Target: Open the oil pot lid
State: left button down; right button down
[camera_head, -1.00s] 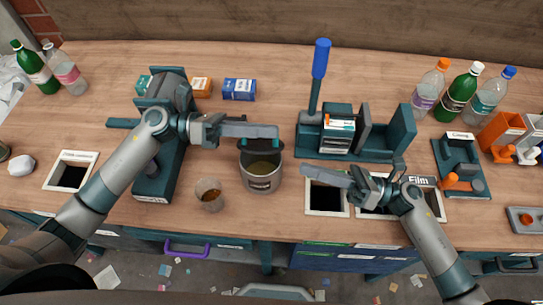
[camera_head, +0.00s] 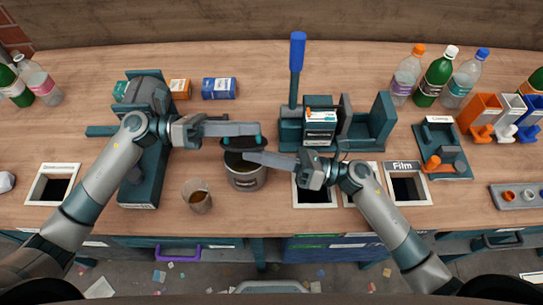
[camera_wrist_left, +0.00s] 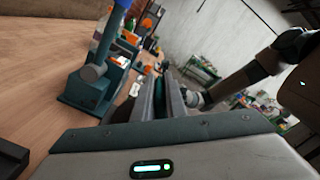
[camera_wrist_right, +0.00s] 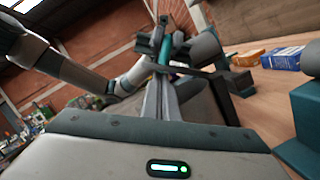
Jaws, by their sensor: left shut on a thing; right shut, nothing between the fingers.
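The grey oil pot (camera_head: 246,180) stands on the wooden bench in the head view, its mouth partly hidden by my grippers. A dark teal lid (camera_head: 236,147) shows at the back of the mouth, just below the left fingertips. My left gripper (camera_head: 257,130) is shut on what looks like the lid's handle, mostly hidden by the fingers. My right gripper (camera_head: 248,157) is shut and empty, its fingertips across the pot's mouth, close to the lid. I cannot tell whether they touch it.
A glass of brown liquid (camera_head: 197,197) stands left of the pot. A teal press with a blue-handled lever (camera_head: 297,52) stands behind to the right. Square bench openings (camera_head: 407,187) lie to the right. Bottles (camera_head: 439,76) stand at the back right.

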jog(key=shift+a, duration=0.25)
jog(key=shift+r, duration=0.1)
